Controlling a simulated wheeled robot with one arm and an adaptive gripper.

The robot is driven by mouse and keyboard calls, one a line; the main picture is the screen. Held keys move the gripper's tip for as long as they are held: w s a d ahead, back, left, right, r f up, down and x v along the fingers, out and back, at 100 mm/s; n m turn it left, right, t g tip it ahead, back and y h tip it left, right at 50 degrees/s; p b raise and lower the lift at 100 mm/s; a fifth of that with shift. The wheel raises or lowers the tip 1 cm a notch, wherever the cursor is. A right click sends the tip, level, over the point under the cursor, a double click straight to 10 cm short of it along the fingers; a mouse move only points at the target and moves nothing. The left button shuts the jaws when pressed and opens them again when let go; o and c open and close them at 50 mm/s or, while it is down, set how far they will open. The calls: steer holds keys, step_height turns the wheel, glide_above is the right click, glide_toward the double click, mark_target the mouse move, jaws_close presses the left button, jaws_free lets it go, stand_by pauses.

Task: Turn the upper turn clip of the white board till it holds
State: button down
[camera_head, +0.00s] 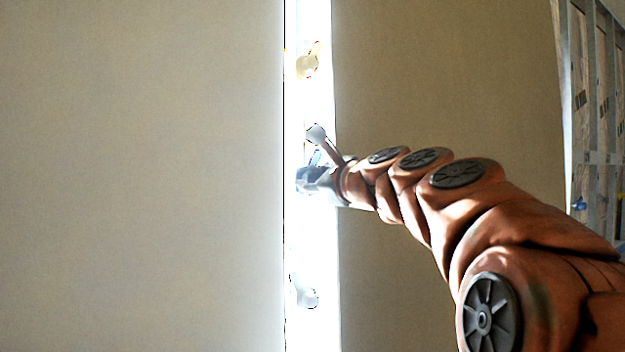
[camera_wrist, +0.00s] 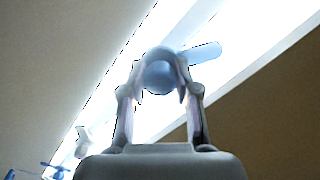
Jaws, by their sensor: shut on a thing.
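My gripper (camera_head: 305,179) is at the bright white strip, about midway up the head view. In the wrist view its two fingers (camera_wrist: 160,92) are shut around the rounded, pale blue knob of a turn clip (camera_wrist: 160,73). The clip's flat blue arm (camera_wrist: 200,54) points to the upper right over the glaring strip. In the head view my gripper hides most of this clip. The white board's edges are washed out, so I cannot tell whether the clip's arm overlaps it.
A pale yellowish clip (camera_head: 306,66) is higher on the white strip (camera_head: 316,235), and a white one (camera_head: 306,293) is lower. Wide tan panels flank the strip on the left (camera_head: 140,180) and right (camera_head: 440,80). A metal-framed wall (camera_head: 592,100) stands far right.

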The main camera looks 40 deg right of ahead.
steer(key=shift+a, duration=0.1)
steer(key=shift+r+n+p, duration=0.1)
steer(key=shift+n+p, duration=0.4)
steer(key=shift+n, duration=1.4)
steer(key=n+b, duration=0.1)
steer(key=n, duration=0.1)
steer(key=n+b, duration=0.2)
steer(key=n, duration=0.1)
steer(key=shift+f, duration=0.4)
steer(key=n+b, duration=0.2)
steer(key=n, duration=0.1)
steer(key=shift+b, duration=0.35)
steer(key=n+b, duration=0.5)
steer(key=n, duration=0.1)
steer(key=shift+n+b, duration=0.3)
steer(key=shift+b, duration=0.05)
steer(key=n+b, duration=0.3)
steer(key=n, duration=0.2)
steer(key=shift+r, duration=0.1)
steer(key=shift+r+n, duration=0.1)
steer(key=shift+n, duration=0.3)
